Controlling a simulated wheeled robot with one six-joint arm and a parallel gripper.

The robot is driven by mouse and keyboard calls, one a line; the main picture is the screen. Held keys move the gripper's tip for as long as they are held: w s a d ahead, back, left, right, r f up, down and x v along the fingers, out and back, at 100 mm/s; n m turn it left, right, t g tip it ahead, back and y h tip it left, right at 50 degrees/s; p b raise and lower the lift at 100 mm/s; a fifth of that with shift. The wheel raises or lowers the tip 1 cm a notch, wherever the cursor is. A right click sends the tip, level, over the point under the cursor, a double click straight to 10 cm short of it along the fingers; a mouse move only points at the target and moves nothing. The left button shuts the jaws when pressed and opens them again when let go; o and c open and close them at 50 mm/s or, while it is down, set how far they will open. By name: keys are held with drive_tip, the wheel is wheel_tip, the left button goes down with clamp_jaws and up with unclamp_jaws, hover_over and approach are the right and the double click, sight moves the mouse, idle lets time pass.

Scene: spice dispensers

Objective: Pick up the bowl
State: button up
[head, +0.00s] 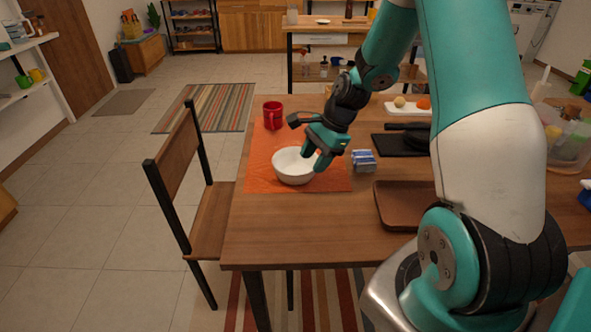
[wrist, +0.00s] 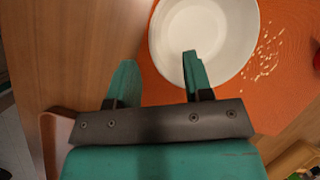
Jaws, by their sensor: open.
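A white bowl (head: 291,168) stands upright on an orange placemat (head: 262,186) on the wooden table. It looks empty. My gripper (head: 314,163) is at the bowl's right side in the head view. The right finger overlaps the bowl's near rim in the picture, and the left finger lies outside the bowl. I cannot tell whether either finger touches it.
A red mug (head: 272,115) stands behind the bowl on the mat. A small blue and white box (head: 363,160) is right of the gripper. A brown tray (head: 400,207) lies nearer. A wooden chair (head: 190,180) stands at the table's left.

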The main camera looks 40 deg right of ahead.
sight(307, 174)
drive_tip(key=x, duration=0.5)
drive_tip(key=shift+s+f, duration=0.1)
clamp_jaws()
